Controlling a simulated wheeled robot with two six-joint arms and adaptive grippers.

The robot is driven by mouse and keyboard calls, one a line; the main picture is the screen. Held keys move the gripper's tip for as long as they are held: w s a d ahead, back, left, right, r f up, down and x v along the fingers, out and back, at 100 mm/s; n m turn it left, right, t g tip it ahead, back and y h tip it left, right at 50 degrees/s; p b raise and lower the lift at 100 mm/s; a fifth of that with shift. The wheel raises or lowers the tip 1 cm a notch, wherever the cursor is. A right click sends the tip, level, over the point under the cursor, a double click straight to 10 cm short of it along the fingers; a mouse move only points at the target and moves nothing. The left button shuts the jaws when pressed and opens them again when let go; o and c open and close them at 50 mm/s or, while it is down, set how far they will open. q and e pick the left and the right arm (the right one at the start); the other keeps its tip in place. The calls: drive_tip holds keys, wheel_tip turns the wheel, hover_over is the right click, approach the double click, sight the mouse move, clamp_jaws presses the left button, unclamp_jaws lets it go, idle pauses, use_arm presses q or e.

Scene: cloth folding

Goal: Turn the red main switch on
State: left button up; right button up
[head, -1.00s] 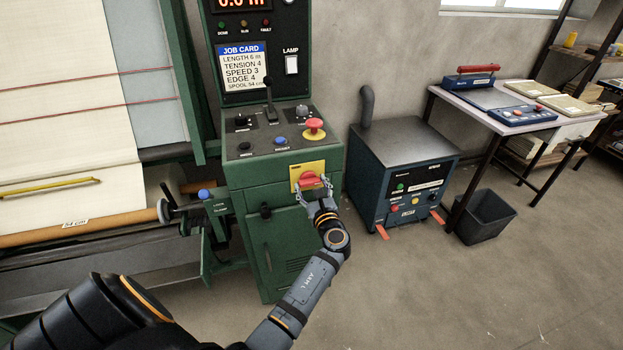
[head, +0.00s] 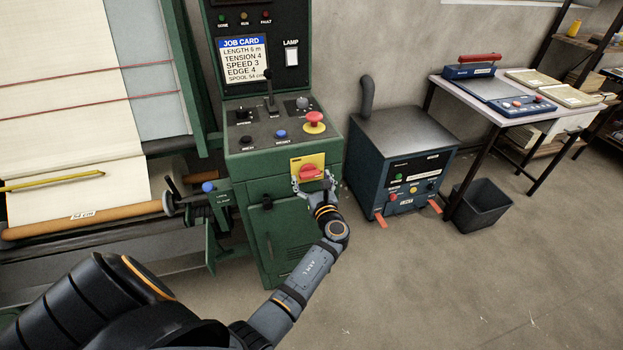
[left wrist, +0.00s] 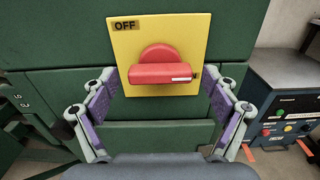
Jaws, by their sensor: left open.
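The red main switch (head: 311,172) is a rotary handle on a yellow plate (head: 296,163) on the front of the green cabinet. In the left wrist view the red handle (left wrist: 163,73) lies horizontal, with a white mark at its right end. The plate (left wrist: 190,29) reads OFF at its upper left. My left gripper (head: 313,183) is open right in front of the switch. In the left wrist view its purple-padded fingers (left wrist: 162,104) stand left and right of the handle, with gaps showing on both sides. My right gripper is not in view.
A red mushroom button (head: 314,118) on a yellow base sits on the sloped panel above the plate. A blue box unit (head: 405,150) stands right of the cabinet, with a table (head: 447,83) and a dark bin (head: 483,205) beyond. The cloth roll (head: 75,222) is at left.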

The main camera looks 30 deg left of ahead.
sight(311, 153)
use_arm(q)
drive_tip(key=shift+r, duration=0.2)
wheel_tip(311, 153, up, 10)
drive_tip(key=shift+f, duration=0.2)
idle(0.3)
